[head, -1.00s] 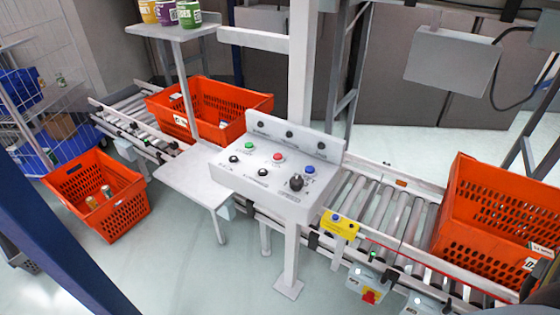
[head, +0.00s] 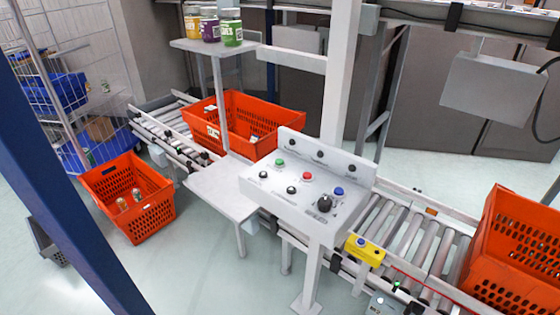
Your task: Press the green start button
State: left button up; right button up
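The green start button (head: 280,162) sits at the upper left of a grey control panel (head: 262,188) on a post beside the conveyor. A red button (head: 307,176) and a blue button (head: 338,191) are in the same row to its right. Two black buttons (head: 291,190) and a black knob (head: 324,204) are in the front row. Nothing covers the green button. Neither of my grippers shows in the head view.
A roller conveyor (head: 405,228) runs behind the panel, with orange totes on it at left (head: 285,117) and right (head: 500,262). Another orange tote (head: 150,215) with small items stands at left. A blue post (head: 62,165) crosses the left foreground. A grey shelf (head: 222,192) adjoins the panel.

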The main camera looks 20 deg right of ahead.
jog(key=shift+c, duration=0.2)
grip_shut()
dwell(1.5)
